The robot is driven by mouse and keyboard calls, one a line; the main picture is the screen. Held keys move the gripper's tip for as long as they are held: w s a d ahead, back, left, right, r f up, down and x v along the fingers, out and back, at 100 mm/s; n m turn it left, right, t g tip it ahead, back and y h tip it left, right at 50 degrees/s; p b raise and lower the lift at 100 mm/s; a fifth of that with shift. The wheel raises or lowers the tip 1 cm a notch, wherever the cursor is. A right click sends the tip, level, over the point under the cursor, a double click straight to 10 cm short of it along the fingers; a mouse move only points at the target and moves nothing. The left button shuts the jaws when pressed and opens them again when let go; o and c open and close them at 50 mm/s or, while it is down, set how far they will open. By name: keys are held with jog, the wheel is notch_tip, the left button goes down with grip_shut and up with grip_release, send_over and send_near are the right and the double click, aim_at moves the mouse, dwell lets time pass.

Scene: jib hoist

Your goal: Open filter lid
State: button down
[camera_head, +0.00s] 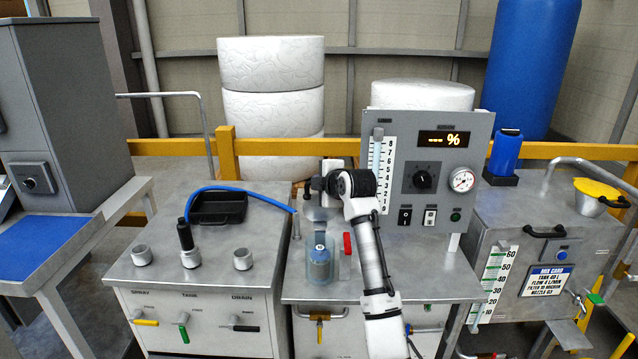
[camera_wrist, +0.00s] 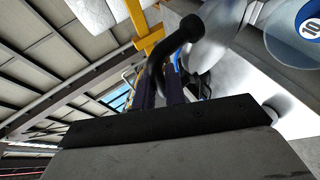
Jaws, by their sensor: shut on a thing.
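The filter housing (camera_head: 322,266) is a clear cylinder on the middle bench, with a blue-and-grey filter cartridge (camera_head: 319,254) inside. The cartridge's blue "10" label (camera_wrist: 312,22) shows at the top right of the wrist view. A grey, rounded part that looks like the filter lid (camera_wrist: 222,38) is beside it. A black bent handle (camera_wrist: 172,50) lies at the fingers of my gripper (camera_wrist: 168,88), which is shut on it. In the head view my gripper (camera_head: 317,196) is above the housing; the fingertips and lid are too small to tell apart clearly.
A control panel (camera_head: 425,165) stands behind and right of the housing. A red handle (camera_head: 348,244) is close to the housing's right side. The left bench holds a black tray (camera_head: 218,207), a blue hose (camera_head: 245,192) and several knobs. The bench front right of my arm is clear.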

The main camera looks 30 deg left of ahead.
dwell(0.4)
jog(key=c, duration=1.5)
grip_release()
jog(key=shift+o, duration=0.2)
jog(key=b+v, duration=0.4)
jog(key=v, duration=0.9)
jog(key=shift+s+d+r, duration=0.2)
jog(key=shift+d+r, duration=0.05)
jog(key=shift+c, duration=0.4)
